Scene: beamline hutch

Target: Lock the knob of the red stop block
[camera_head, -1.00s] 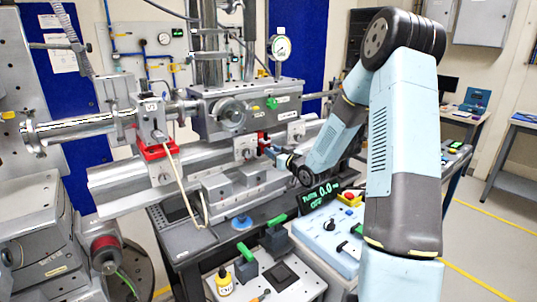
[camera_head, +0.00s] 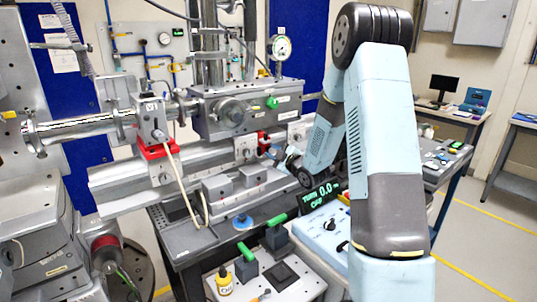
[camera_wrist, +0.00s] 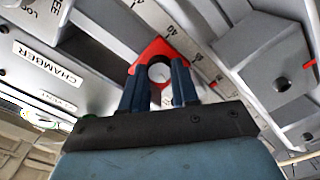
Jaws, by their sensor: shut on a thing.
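The red stop block (camera_wrist: 146,54) is in the upper middle of the wrist view, on a rail with a printed scale. Its round, pale knob (camera_wrist: 159,72) lies between the two dark blue fingers of my gripper (camera_wrist: 158,86). My gripper is shut on the knob. In the head view the red stop block (camera_head: 263,139) shows only as a small red patch on the rail, below the grey housing. My gripper (camera_head: 272,152) reaches it from the right, and the knob is too small to make out there. The knob's lock position cannot be read.
A second red block (camera_head: 156,152) with a cable stands further left on the rail (camera_head: 120,185). The grey housing (camera_head: 205,125) carries a dial gauge. Floor at the right is open.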

